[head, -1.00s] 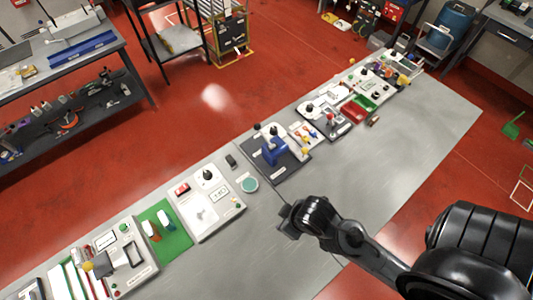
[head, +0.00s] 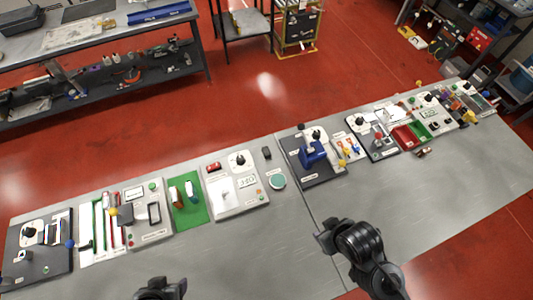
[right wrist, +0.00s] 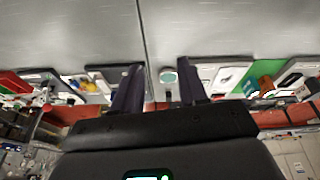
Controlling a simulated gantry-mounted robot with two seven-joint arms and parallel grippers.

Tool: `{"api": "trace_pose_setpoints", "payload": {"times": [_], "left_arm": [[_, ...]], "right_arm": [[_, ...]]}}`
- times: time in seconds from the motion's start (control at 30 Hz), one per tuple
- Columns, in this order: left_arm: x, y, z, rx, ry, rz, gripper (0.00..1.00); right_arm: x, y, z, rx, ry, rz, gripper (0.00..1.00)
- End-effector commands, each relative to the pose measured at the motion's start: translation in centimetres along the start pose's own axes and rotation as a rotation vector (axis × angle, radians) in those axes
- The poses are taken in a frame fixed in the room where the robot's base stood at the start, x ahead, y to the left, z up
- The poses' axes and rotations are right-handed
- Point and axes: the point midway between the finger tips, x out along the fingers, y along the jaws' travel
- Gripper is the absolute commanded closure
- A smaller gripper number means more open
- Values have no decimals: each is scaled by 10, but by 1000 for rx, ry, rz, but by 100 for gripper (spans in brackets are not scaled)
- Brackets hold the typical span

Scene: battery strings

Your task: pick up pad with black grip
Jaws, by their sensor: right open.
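I cannot single out for sure which item is the pad with a black grip. Several flat pale panels on the grey bench carry black knobs: one left of the bench seam (head: 223,198), others toward the right, such as a panel (head: 432,110). A small black block (head: 267,153) lies near the back edge. My right gripper (head: 326,236) is above the front of the bench, apart from these items. In the right wrist view its two fingers (right wrist: 160,88) are spread with nothing held between them. My left gripper (head: 160,286) shows only partly at the bottom edge; its jaws are unclear.
A round teal-topped disc (head: 278,182) lies beside the panel left of the seam. A dark board with a blue device (head: 313,154) stands right of it. A green mat (head: 188,201) lies further left. The bench's front strip (head: 260,250) is clear.

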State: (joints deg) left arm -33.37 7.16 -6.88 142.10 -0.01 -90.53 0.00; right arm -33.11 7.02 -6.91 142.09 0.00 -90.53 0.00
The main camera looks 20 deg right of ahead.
Motion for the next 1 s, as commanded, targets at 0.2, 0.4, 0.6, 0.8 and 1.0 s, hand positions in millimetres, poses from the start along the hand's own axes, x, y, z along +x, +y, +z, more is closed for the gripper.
{"api": "trace_pose_setpoints", "payload": {"times": [0.2,0.4,0.6,0.8,1.0], "left_arm": [[0,-1,0,2,0,-2,40],[0,0,-1,1,2,-1,40],[0,1,-1,-5,3,4,40],[0,2,-2,-11,4,8,40],[3,4,0,-9,2,11,40]], "right_arm": [[0,-1,0,4,0,-3,57],[0,-1,0,6,-1,-5,39],[0,-1,1,6,-2,-5,19],[0,0,1,1,0,0,19],[18,-3,-24,-135,60,24,19]]}}
